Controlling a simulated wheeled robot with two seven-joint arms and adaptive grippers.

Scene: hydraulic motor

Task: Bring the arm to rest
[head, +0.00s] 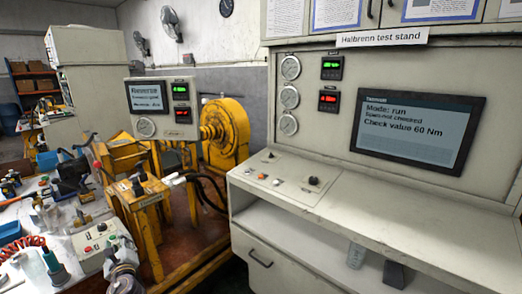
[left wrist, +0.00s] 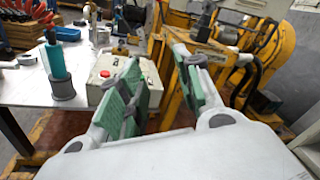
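My left gripper (head: 124,272) shows small at the bottom left of the head view, by the right front edge of the workbench. In the left wrist view its two green-padded fingers (left wrist: 158,88) stand apart with nothing between them, so it is open and empty. Beyond them are the bench's control box and a yellow frame. My right gripper is in neither view.
A grey control box (head: 97,247) and a teal bottle (head: 54,262) stand on the cluttered workbench. The yellow motor rig (head: 228,130) is behind. The test stand (head: 400,190) fills the right; its screen (head: 417,133) reads "Mode: run" and "Check value 60 Nm".

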